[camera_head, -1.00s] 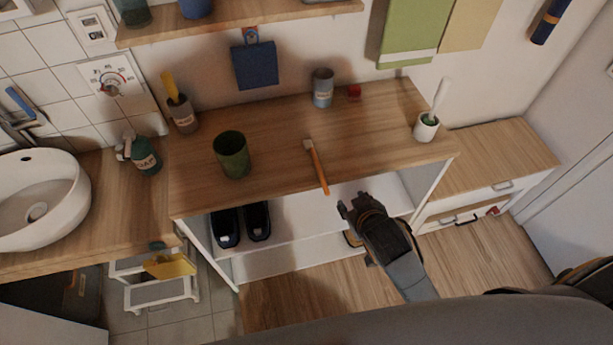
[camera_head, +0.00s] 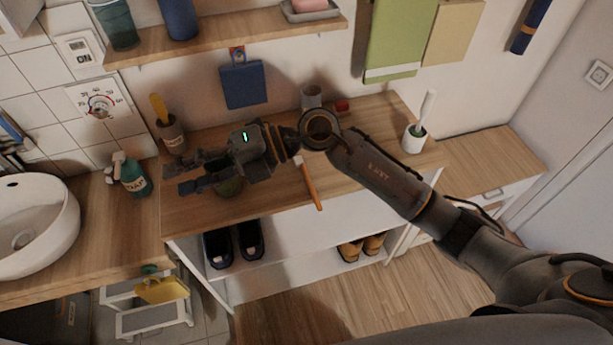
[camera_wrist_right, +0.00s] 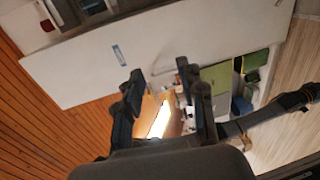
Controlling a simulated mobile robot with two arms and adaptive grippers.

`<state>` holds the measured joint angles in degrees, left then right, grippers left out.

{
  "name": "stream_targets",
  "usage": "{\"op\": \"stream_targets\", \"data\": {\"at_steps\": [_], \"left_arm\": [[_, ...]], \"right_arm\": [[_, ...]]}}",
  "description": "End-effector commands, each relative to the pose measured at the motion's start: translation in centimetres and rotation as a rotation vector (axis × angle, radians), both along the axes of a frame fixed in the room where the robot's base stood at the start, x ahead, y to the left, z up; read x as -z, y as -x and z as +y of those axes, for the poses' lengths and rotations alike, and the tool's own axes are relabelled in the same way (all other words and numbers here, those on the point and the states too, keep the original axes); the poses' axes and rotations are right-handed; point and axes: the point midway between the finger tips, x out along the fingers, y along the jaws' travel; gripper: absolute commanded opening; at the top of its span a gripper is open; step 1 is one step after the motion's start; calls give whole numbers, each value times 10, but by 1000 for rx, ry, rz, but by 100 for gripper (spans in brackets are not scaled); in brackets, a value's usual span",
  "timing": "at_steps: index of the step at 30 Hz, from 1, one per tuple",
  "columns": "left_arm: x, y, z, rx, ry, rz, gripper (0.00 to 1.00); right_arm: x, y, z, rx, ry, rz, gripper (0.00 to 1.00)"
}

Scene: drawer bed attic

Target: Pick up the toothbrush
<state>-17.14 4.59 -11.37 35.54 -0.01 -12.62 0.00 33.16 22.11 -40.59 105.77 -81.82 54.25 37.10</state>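An orange-handled toothbrush (camera_head: 311,188) with a pale head lies on the wooden tabletop (camera_head: 345,175) near its front edge in the head view. My right gripper (camera_head: 178,179) is open and empty, to the left of the toothbrush, with its fingers pointing left. It is in front of the dark green cup (camera_head: 229,187) in the picture and partly hides it. My right forearm crosses above the table behind the toothbrush. In the right wrist view the open fingers (camera_wrist_right: 160,80) have nothing between them, and I cannot make out the toothbrush there. My left gripper is not in view.
A cup with a yellow-handled tool (camera_head: 172,137) and a soap bottle (camera_head: 135,178) stand left. A grey cup (camera_head: 311,97) is behind my arm. A white holder with a brush (camera_head: 414,139) stands right. A shelf (camera_head: 260,32) hangs above the table.

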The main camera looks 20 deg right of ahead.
Motion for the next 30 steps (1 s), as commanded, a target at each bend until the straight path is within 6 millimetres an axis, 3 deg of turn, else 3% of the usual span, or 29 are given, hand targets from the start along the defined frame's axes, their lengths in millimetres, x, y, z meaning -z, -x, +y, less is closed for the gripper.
{"op": "stream_targets", "data": {"at_steps": [3,6,9,12,15,20,30], "left_arm": [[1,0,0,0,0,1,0],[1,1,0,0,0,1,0],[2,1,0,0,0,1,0],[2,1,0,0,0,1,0],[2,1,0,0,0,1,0],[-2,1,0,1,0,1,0],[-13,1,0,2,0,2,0]], "right_arm": [[55,-11,-36,-100,424,-80,39],[87,-32,-90,-109,773,-96,39],[96,-53,-147,-69,1064,-84,39],[92,-67,-192,-15,1266,-59,39],[87,-73,-217,22,1378,-37,39],[99,-74,-227,35,1421,-22,39],[161,-73,-226,32,1415,-24,39]]}}
